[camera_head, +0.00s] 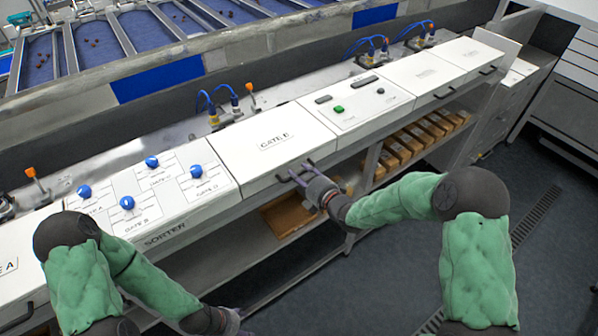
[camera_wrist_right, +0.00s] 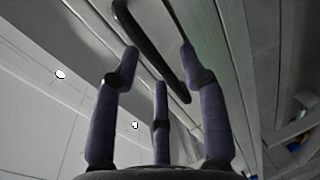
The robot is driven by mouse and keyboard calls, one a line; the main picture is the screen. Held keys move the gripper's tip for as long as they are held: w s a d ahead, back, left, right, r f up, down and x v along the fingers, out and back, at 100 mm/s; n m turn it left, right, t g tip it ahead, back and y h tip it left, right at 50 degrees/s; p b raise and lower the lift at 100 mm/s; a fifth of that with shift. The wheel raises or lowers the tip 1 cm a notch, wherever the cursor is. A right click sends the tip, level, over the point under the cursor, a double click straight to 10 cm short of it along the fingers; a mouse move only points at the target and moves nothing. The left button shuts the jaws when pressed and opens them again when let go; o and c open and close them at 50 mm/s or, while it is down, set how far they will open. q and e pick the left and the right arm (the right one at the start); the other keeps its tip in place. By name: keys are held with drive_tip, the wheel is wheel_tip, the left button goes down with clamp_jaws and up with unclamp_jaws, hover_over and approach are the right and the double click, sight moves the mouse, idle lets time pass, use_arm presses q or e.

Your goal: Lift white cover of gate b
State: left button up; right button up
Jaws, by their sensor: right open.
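The white cover (camera_head: 262,152) of a gate lies closed in the middle of the sorter's top; its small label starts with "GATE", and its last letter is hard to read. Its black handle is on the front edge, mostly hidden by my right gripper (camera_head: 301,174) in the head view. In the right wrist view the dark handle bar (camera_wrist_right: 152,38) runs between the open fingers of my right gripper (camera_wrist_right: 158,58), which are not closed on it. My left gripper (camera_head: 238,323) hangs low at the bottom edge, away from the cover; its finger opening is unclear.
A panel with blue knobs (camera_head: 152,162) lies left of the cover, and a panel with a green button (camera_head: 339,109) lies right. Another white cover (camera_head: 15,262) marked A is far left. A shelf with brown boxes (camera_head: 418,137) is under the counter. The floor in front is clear.

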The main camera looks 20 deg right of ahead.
drive_tip(key=shift+w+a+f, duration=0.15)
drive_tip(key=shift+w+a, duration=0.05)
drive_tip(key=shift+w, duration=0.4)
clamp_jaws()
